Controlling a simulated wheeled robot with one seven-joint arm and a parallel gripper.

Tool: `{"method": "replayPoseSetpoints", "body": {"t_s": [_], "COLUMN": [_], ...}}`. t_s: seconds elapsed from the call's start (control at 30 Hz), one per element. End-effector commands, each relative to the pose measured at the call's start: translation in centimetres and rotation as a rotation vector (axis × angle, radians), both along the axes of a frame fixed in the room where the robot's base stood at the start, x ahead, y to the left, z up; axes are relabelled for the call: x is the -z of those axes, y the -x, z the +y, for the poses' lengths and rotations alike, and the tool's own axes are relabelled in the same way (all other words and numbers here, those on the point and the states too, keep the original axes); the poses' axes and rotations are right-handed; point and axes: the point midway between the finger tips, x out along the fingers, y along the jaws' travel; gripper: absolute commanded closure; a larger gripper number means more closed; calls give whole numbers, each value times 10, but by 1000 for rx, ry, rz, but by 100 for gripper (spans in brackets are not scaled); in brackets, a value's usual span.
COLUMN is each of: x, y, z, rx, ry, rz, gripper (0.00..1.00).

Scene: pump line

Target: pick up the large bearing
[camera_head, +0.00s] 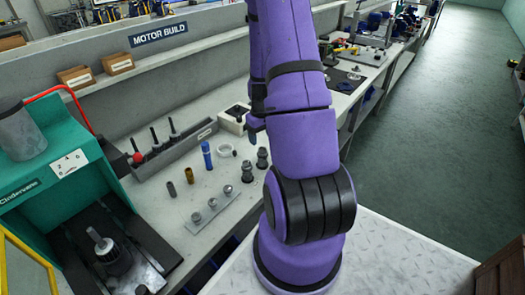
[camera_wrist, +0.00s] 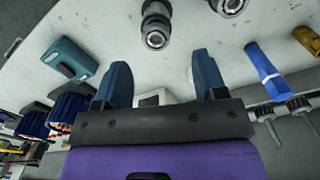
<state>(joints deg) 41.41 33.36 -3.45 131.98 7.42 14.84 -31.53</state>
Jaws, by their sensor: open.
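A pale ring (camera_head: 225,150) lies flat on the bench in the head view; it may be the large bearing, but I cannot tell for certain. Two dark stepped metal parts (camera_head: 262,157) stand to its right. Their round ends show at the top of the wrist view (camera_wrist: 155,30). My gripper (camera_wrist: 160,70) is open, with its two blue fingers wide apart above the bench and nothing seen between their tips. In the wrist view I cannot make out the ring; the right finger may hide it. In the head view my arm hides most of the gripper.
A white box (camera_head: 233,118) and a grey rack with upright tools (camera_head: 173,135) are behind. A green press (camera_head: 60,190) stands left. A teal tool (camera_wrist: 70,60) lies beside the gripper.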

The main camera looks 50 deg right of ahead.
Motion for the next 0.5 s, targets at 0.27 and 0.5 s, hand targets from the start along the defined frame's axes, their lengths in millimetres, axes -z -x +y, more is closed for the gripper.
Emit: {"method": "replayPoseSetpoints", "body": {"t_s": [0.27,0.5], "x": [27,50], "y": [2,2], "z": [-4,-5], "rx": [1,0], "ry": [-2,-1], "rz": [2,1], "gripper": [35,35]}}
